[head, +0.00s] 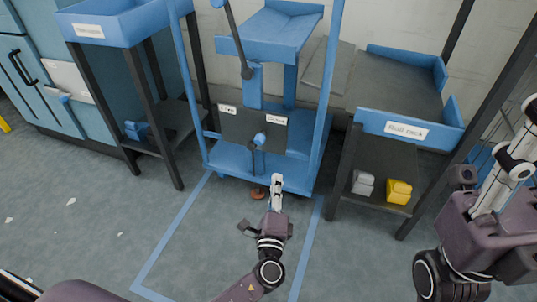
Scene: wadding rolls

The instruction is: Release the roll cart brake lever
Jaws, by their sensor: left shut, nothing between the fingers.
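The blue roll cart (211,120) stands ahead in the middle of the head view. A dark panel (238,127) with two small white labels is on its front; their text is too small to read. A short lever with a blue knob (260,138), which looks like the brake lever, sits in front of the panel's lower middle. My left gripper (277,181) is shut and empty, below and slightly right of the knob in the picture, apparently apart from it. Part of my right arm or gripper (497,186) shows at the right edge; its finger opening is not clear.
A labelled roll rack (405,130) stands right of the cart, with grey (362,183) and yellow (399,192) items on its lower shelf. A blue-topped stand (115,27) is at left. A long dark rod (236,38) hangs above the panel. The taped floor in front is mostly clear.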

